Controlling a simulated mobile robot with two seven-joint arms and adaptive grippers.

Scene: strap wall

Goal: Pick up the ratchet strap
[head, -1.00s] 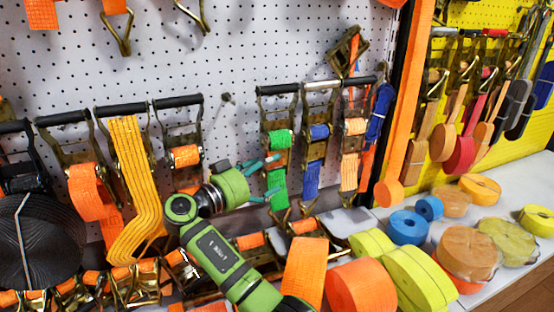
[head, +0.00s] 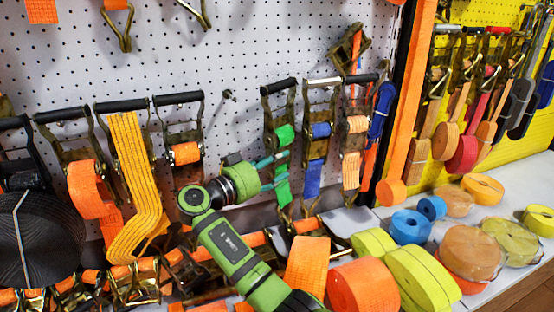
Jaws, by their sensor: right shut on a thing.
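The ratchet strap with green webbing (head: 284,135) hangs in front of the white pegboard, right of the middle. It has a black handle bar on top and is tilted a little. My right gripper (head: 283,169) reaches it from the lower left. Its teal fingers are shut on this strap, on its lower part just under the green roll. The exact contact is partly hidden by the fingers. My left gripper is not in view.
A blue-webbed ratchet (head: 320,131) hangs close on the right, and an orange one (head: 185,153) hangs to the left. Orange rolls (head: 357,286) and yellow-green rolls (head: 420,279) stand on the white shelf below. Ratchets crowd the lower left.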

